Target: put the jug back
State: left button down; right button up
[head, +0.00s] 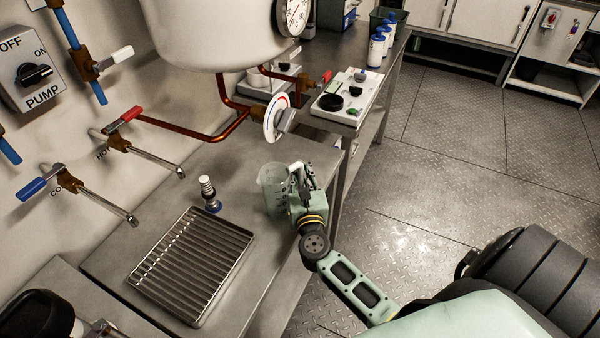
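A clear, see-through jug (270,186) stands upright on the grey metal counter, to the right of a wire drain rack (192,262). My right gripper (297,178) is at the jug's right side, where its handle would be. The gripper covers that side of the jug, so I cannot see whether the fingers are closed on it. My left gripper is not in view.
A small white-topped fitting (208,190) stands behind the rack. Two taps with blue (38,184) and red (124,118) levers reach over the counter. A white tank (215,30) with copper pipes and a round dial valve (277,117) hangs behind the jug.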

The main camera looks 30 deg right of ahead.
aim_at(283, 189)
jog(key=o, duration=0.4)
jog(key=shift+r, duration=0.1)
jog(key=shift+r+p, duration=0.2)
jog(key=shift+p, duration=0.1)
jog(key=shift+b+v, duration=1.05)
jog(key=shift+v, duration=5)
jog(key=shift+f, duration=0.2)
